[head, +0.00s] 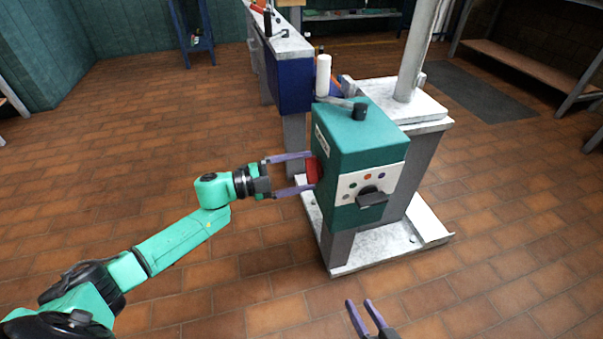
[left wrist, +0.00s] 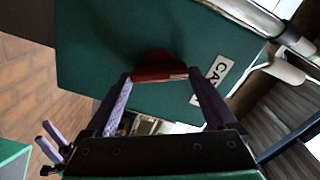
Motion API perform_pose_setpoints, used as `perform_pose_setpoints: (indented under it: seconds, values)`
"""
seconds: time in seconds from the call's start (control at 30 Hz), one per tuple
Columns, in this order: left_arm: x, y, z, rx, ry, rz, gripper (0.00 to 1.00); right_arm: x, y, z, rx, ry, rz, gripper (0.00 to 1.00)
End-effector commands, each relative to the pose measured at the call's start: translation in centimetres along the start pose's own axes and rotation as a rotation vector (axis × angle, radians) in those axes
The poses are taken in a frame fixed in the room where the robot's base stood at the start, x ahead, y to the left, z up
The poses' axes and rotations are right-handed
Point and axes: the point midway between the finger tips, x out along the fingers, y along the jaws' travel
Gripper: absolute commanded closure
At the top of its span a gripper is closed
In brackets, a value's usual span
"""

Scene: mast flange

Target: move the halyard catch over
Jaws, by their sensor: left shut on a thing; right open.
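A green box (head: 362,130) stands on a grey post. A red piece (head: 313,171) sticks out of its left side, below a white label (head: 322,138); in the left wrist view the label (left wrist: 211,80) reads "CA", the rest cut off by a finger. The red piece (left wrist: 157,67) is likely the halyard catch. My left gripper (head: 308,172) is shut on it, fingers wide apart on either side. The fingers hide part of it. My right gripper (head: 359,304) is open and empty at the bottom of the head view, well below the box.
The box front has a white plate with coloured dots (head: 367,182) and a black handle (head: 372,198). A black knob (head: 359,110) is on top. A pale mast (head: 416,50) rises behind. A blue cabinet (head: 288,82) stands further back. The tiled floor at left is clear.

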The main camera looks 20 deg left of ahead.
Motion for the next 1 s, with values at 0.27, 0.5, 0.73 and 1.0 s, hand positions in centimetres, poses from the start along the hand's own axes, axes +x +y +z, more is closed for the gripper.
perform_pose_setpoints:
  seconds: [0.27,0.5,0.73,1.0]
  values:
    - [0.0,0.5,0.1,0.238,0.001,0.002,0.66,0.7,0.4,1.8,0.01,0.011,-0.001,0.5]
    - [0.0,0.5,0.1,0.384,0.001,0.003,0.66,1.1,0.6,2.2,0.012,0.033,-0.004,0.5]
    - [0.0,0.4,0.1,0.454,0.001,0.003,0.66,1.3,0.8,2.8,0.017,0.036,0.0,0.5]
    - [0.0,0.4,0.0,0.474,0.001,0.004,0.66,1.4,0.8,2.8,0.02,0.041,0.001,0.5]
